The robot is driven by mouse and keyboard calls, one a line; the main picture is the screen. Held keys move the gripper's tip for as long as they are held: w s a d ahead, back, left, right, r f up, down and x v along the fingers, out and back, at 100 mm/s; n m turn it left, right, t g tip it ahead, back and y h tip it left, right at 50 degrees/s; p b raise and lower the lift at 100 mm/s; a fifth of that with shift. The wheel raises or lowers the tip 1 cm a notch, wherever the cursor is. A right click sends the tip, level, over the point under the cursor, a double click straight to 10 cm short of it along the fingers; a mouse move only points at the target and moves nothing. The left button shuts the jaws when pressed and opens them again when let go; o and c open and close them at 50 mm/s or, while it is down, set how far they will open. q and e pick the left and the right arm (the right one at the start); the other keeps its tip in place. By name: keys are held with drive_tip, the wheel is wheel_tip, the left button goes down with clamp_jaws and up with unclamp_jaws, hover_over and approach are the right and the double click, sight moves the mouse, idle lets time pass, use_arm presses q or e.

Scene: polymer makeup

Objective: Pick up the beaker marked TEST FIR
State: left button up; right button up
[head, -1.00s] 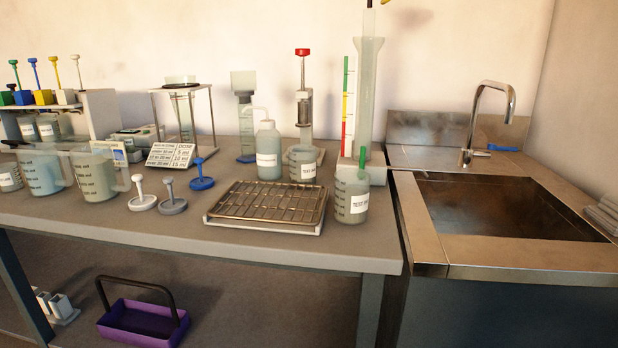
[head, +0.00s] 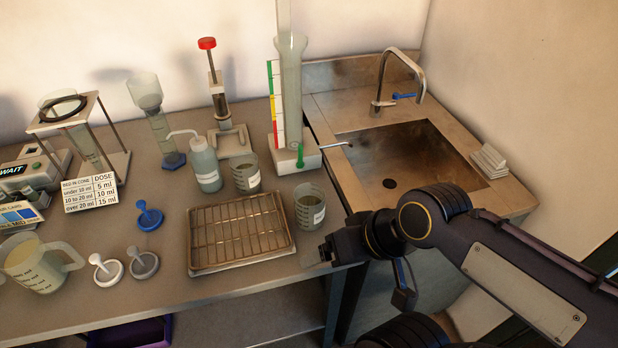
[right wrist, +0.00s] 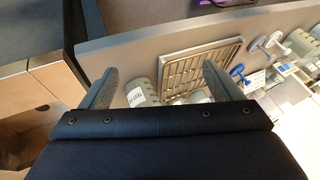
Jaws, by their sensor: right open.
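A glass beaker with a white label (head: 310,207) stands upright on the bench by the rack's right side; its label is too small to read in the head view now. A second labelled beaker (head: 246,174) stands behind and left of it. My right gripper (head: 322,254) is at the bench's front edge, in front of the nearer beaker and apart from it. In the right wrist view its fingers are open and empty, with a beaker (right wrist: 137,93) whose label begins "TEST" showing beyond and between them. My left gripper is not in view.
A wire rack on a tray (head: 240,232) lies left of the nearer beaker. A tall cylinder (head: 291,95) on a white base stands behind it. A squeeze bottle (head: 204,163) is left of the second beaker. The sink (head: 410,160) is at the right.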

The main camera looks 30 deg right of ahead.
wheel_tip(320, 180, up, 6)
drive_tip(key=w+m+p, duration=0.1)
drive_tip(key=w+p, duration=0.1)
drive_tip(key=p, duration=0.2)
drive_tip(key=m+g+h, duration=0.3)
drive_tip(key=m+g, duration=0.3)
drive_tip(key=m, duration=0.7)
hover_over(311, 199)
drive_tip(key=s+a, duration=0.2)
wheel_tip(311, 199, down, 4)
drive_tip(key=shift+m, duration=0.3)
drive_tip(key=f, duration=0.7)
drive_tip(key=shift+s+d, duration=0.2)
drive_tip(key=shift+s, duration=0.05)
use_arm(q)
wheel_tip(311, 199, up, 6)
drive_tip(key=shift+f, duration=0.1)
use_arm(e)
drive_tip(key=c, duration=1.1)
drive_tip(key=shift+o, duration=0.2)
drive_tip(key=shift+r, duration=0.15)
